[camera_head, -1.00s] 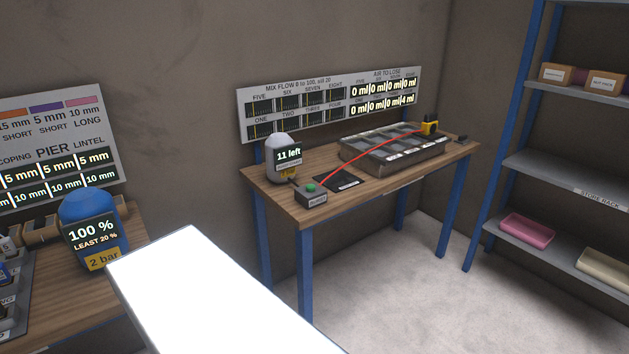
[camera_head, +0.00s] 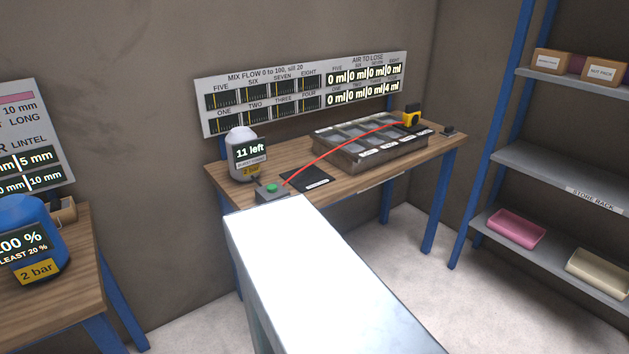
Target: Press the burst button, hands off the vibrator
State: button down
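The burst button (camera_head: 272,188) is a small green button on a grey box near the front left corner of the wooden bench (camera_head: 330,202). The lower part of the box and its label are hidden behind a white part of my own body. A red hose runs from beside the box to a yellow and black device (camera_head: 411,117), which looks like the vibrator, at the far right end of the grey metal tray (camera_head: 345,158). My gripper is not in view, and nothing is seen touching the button or the vibrator.
A white bottle (camera_head: 240,168) reading "11 left" stands behind the button box. A black mat (camera_head: 312,182) lies right of it. A blue tank (camera_head: 30,215) stands on another bench at left. A blue-framed shelf rack (camera_head: 540,158) is at right. Bare floor shows between the benches.

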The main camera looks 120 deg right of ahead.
aim_at(270, 187)
jog(key=z, duration=0.2)
jog(key=k, duration=0.6)
jog(key=z, duration=0.9)
jog(key=k, duration=0.8)
